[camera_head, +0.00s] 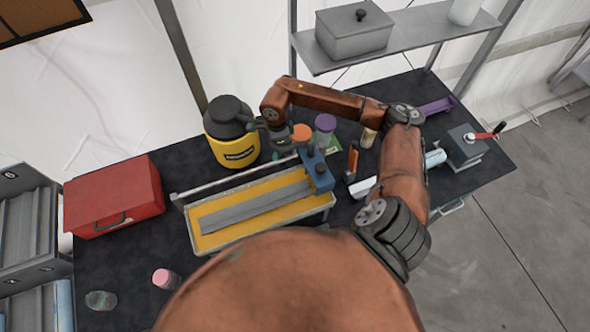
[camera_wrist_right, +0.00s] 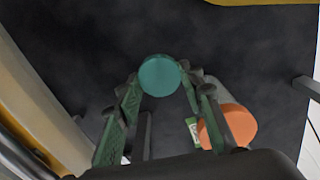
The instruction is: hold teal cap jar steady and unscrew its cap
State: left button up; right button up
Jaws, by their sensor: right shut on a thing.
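The teal cap (camera_wrist_right: 160,75) shows from above in the right wrist view, between the tips of my right gripper's green fingers. My right gripper (camera_head: 281,147) reaches down beside the yellow jug in the head view and is shut on the teal cap jar. In the head view the gripper hides most of that jar, so I cannot tell whether the cap has turned. My left gripper is not in view.
An orange-capped jar (camera_head: 303,132) stands close beside the gripper, with a purple-capped jar (camera_head: 325,124) further right. The yellow jug (camera_head: 233,150) is left. A yellow tray (camera_head: 212,240) with a blue block (camera_head: 318,172) lies in front. A red toolbox (camera_head: 115,197) sits left.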

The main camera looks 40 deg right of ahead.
jog(key=p, duration=0.1)
send_over(281, 168)
jog(key=s+a, duration=0.1)
jog(key=s, duration=0.1)
jog(key=f, duration=0.5)
jog(key=shift+w+f, duration=0.25)
jog(key=shift+f, duration=0.65)
notch_tip(281, 168, down, 3)
jog(key=shift+r+p, duration=0.1)
jog(key=shift+p, duration=0.3)
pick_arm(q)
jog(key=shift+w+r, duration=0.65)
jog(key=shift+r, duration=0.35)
pick_arm(e)
jog(key=shift+f, duration=0.25)
jog(key=o, duration=1.3)
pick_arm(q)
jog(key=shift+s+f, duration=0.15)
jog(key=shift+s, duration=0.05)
